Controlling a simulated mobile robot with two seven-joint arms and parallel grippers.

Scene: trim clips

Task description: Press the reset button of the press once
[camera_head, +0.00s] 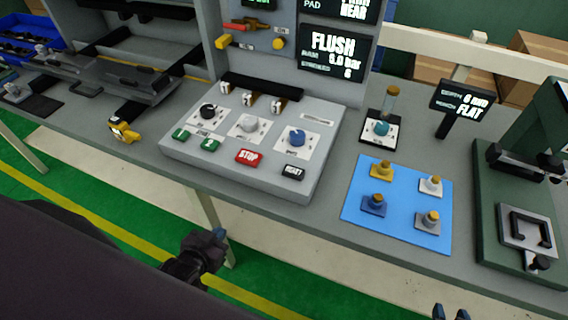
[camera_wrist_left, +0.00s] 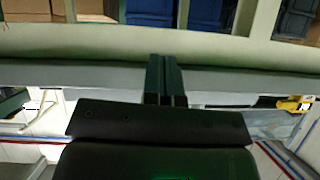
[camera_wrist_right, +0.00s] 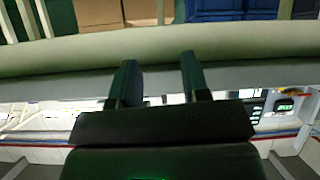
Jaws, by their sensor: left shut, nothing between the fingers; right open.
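A grey sloped control box (camera_head: 182,150) stands on the bench in the head view. The black button (camera_head: 293,172) with a white label, apparently RESET, is at its lower right corner. A red STOP button (camera_head: 249,157) and two green buttons (camera_head: 181,134) are left of it, with three knobs above. My left gripper (camera_head: 220,236) is shut and empty, in front of the bench and below the box, apart from the button. Its closed fingers also show in the left wrist view (camera_wrist_left: 166,78). My right gripper (camera_head: 451,313) is open and empty at the bottom right; its spread fingers show in the right wrist view (camera_wrist_right: 156,80).
Right of the box are a teal-knobbed device (camera_head: 381,128), a blue mat (camera_head: 354,213) with several knobbed pieces, a small display (camera_head: 464,99) and a green machine (camera_head: 487,230). A yellow item (camera_head: 123,130) lies left of the box. A tall display panel (camera_head: 333,52) rises behind.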

